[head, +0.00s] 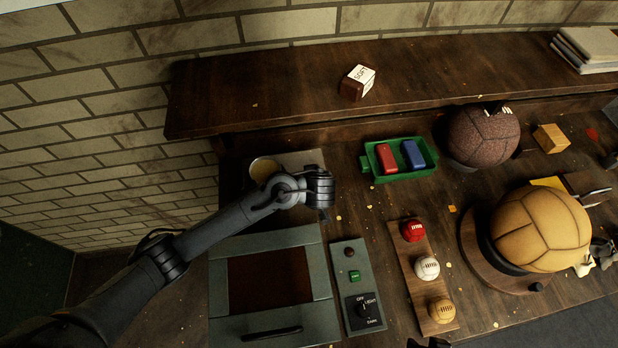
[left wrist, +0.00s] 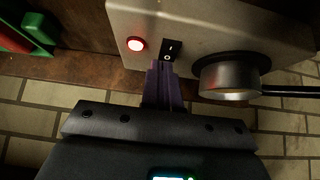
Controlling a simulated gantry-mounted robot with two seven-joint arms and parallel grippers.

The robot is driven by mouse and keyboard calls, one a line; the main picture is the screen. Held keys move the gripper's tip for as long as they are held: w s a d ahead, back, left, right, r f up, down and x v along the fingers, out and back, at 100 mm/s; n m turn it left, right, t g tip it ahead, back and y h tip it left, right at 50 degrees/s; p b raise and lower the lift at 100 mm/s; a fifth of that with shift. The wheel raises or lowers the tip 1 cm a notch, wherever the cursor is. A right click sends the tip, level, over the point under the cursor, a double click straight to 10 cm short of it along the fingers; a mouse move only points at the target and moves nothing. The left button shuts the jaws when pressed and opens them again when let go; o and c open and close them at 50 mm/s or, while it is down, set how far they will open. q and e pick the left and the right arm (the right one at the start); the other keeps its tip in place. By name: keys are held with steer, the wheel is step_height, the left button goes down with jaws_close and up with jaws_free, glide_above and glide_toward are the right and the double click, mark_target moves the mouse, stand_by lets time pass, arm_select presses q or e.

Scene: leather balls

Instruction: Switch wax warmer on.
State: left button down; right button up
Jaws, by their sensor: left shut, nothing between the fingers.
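The wax warmer (head: 308,157) is a pale metal box at the left of the bench in the head view, with a round pot of amber wax (head: 263,169). My left arm partly covers it. In the left wrist view, the warmer's metal face (left wrist: 210,20) carries a black rocker switch (left wrist: 172,48) marked I and O, and a red lamp (left wrist: 136,44) that looks lit.
A green tray (head: 398,172) with a red and a blue block is right of the warmer. A control panel (head: 357,285) and a framed panel (head: 262,325) lie in front. Balls stand further right. A dark part, possibly my right gripper (head: 430,343), shows at the bottom edge.

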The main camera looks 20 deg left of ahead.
arm_select(q)
step_height(320, 180, up, 3)
steer(key=shift+s+d+r+p, duration=0.1)
steer(key=shift+p, duration=0.95)
steer(key=s+d+r, duration=0.4)
steer(key=s+r, duration=0.2)
steer(key=shift+s, duration=0.4)
steer(key=shift+d, duration=0.1)
